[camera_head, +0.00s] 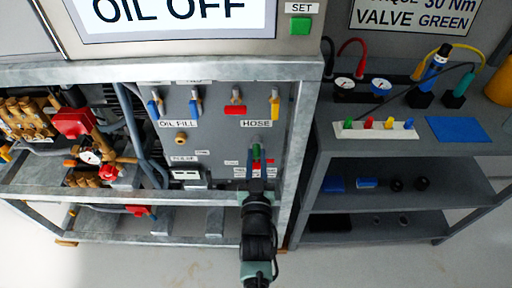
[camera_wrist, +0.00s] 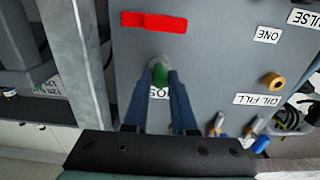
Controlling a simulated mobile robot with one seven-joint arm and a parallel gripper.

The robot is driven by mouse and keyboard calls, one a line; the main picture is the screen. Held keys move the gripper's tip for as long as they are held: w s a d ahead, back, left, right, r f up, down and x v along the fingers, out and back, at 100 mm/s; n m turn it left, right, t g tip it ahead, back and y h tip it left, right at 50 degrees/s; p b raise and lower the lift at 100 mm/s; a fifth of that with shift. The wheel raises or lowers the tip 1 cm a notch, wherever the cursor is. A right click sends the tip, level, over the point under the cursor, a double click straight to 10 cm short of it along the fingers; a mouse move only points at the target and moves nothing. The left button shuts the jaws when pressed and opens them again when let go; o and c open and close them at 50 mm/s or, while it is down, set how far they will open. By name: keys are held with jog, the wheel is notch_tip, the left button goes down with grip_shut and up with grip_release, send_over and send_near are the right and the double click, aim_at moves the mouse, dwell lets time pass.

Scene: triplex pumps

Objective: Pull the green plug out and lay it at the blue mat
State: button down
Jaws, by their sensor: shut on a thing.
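The green plug (camera_head: 256,150) is at the lower right of the grey pump panel, close to a red bar. In the wrist view the green plug (camera_wrist: 160,84) shows between two blue fingers, with a pale round fitting at its far end. My gripper (camera_head: 256,168) is shut on it, and the fingers (camera_wrist: 160,95) reach toward the panel. I cannot tell how deep the plug sits in its socket. The blue mat (camera_head: 458,129) lies bare on the top of the grey shelf at the right, well away from my gripper.
A white strip (camera_head: 402,133) with several coloured pegs, one of them green, stands left of the mat. A blue and black bottle (camera_head: 434,66) and cables stand behind. A metal frame post (camera_head: 305,120) rises between panel and shelf. Valve handles (camera_head: 234,105) stick out above my gripper.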

jog(key=shift+s, duration=0.15)
dwell(0.3)
jog(key=shift+s+p, duration=0.4)
jog(key=shift+s, duration=0.1)
jog(key=shift+s, duration=0.1)
jog(key=shift+s+p, duration=1.4)
jog(key=shift+s, duration=1.55)
